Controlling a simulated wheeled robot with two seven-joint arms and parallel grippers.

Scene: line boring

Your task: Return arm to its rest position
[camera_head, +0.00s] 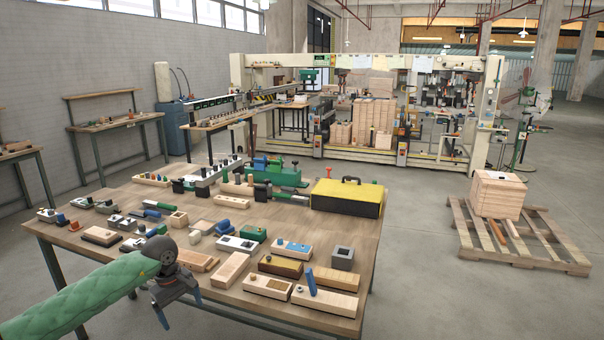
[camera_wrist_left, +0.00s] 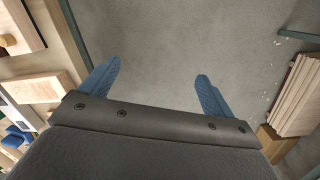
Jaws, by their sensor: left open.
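My left arm, in a green quilted sleeve, comes in from the lower left in the head view. Its gripper (camera_head: 178,308) hangs at the front left edge of the wooden workbench (camera_head: 210,293), with the fingers pointing down. In the left wrist view the two blue fingers (camera_wrist_left: 153,88) are spread apart with bare grey floor between them, and nothing is held. My right gripper is in neither view.
The bench holds many small wooden blocks, fixtures and a yellow-topped black case (camera_head: 347,198). A pallet (camera_head: 535,245) with a wooden box (camera_head: 498,194) stands at the right. A large boring machine (camera_head: 370,130) stands behind. Floor between bench and pallet is clear.

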